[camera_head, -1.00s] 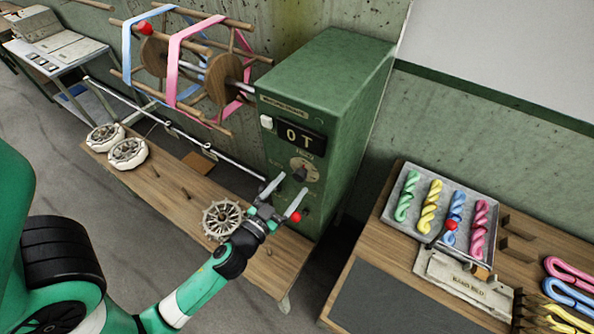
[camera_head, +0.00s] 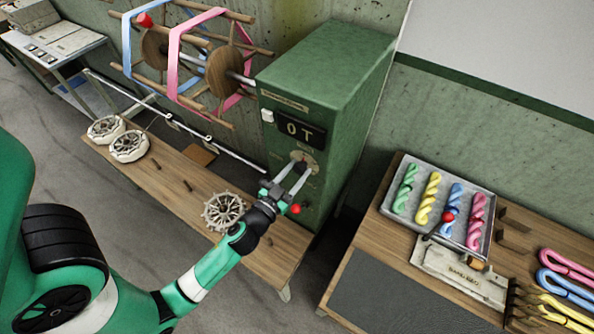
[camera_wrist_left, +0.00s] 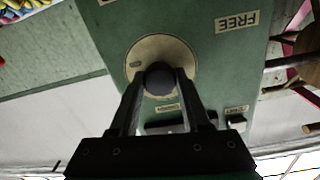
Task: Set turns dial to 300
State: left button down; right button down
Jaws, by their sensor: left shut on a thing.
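The green winding machine (camera_head: 340,80) stands at the centre of the head view. Its display (camera_head: 299,132) reads "0 T". The turns dial (camera_head: 304,160) is on its front face below the display, partly covered by my gripper. My left gripper (camera_head: 299,171) reaches up to it from the lower left and is shut on the dial's dark knob. In the left wrist view the knob (camera_wrist_left: 159,78) sits between the two fingertips, in front of a pale round dial plate (camera_wrist_left: 144,55). The dial's pointer and setting cannot be read. My right gripper is not in view.
A reel (camera_head: 188,62) with pink and blue skeins stands left of the machine. A red knob (camera_head: 295,208) is close below my gripper. A bench (camera_head: 180,190) holds round spoked pieces (camera_head: 223,211). A tray (camera_head: 480,205) of twisted skeins lies on the right table.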

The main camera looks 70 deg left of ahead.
pick_arm(q)
jog(key=shift+m, duration=0.5)
jog(key=m, duration=0.5)
jog(key=shift+p, duration=0.35)
jog(key=m, duration=0.5)
jog(key=shift+r, duration=0.1)
jog(key=shift+m+p, duration=0.3)
jog(key=shift+m, duration=0.2)
jog(key=shift+c, duration=1.8)
grip_release()
jog(key=shift+s+d, duration=0.1)
